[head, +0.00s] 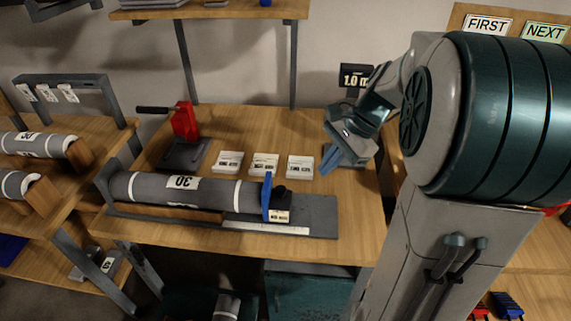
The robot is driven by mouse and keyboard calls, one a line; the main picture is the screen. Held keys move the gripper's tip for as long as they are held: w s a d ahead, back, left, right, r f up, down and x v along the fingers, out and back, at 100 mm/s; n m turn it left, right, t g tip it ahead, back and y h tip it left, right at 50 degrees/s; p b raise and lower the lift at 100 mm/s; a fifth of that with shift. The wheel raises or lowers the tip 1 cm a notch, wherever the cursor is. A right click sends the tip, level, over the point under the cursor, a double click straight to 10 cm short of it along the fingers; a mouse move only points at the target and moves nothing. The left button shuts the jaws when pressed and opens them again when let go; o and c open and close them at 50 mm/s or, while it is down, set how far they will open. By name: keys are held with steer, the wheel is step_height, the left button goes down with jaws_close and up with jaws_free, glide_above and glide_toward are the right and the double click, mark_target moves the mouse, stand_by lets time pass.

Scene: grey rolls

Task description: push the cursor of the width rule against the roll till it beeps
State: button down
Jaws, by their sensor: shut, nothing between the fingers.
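The grey roll (215,191) with white bands and a "30" label lies on its side in the width rule (322,213), at the table's front. Its left end is at the rule's upright end plate. The blue cursor (267,197) stands upright at the roll's right end, with a black knob and a small label on its right side. I cannot tell whether it touches the roll or a thin gap is left. My gripper (332,160) is shut and empty, above the table to the right of and behind the cursor, apart from it.
Three white boxes (264,164) stand in a row behind the roll. A red lever tool (185,121) on a dark base is at the back left. A black display (356,76) reading "1.0 m" is behind my arm. The rule's right part is clear.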

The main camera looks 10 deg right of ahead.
steer(key=w+d+f+m+y+b, duration=0.2)
steer(key=w+d+f+m, duration=0.3)
steer(key=w+m, duration=0.1)
glide_toward(283, 195)
step_height(283, 195, down, 4)
steer(key=a, duration=0.1)
steer(key=shift+a+t, duration=0.3)
steer(key=shift+a, duration=0.55)
steer(key=shift+w+a+p, duration=0.1)
steer(key=shift+a+p, duration=0.2)
steer(key=shift+a, duration=0.15)
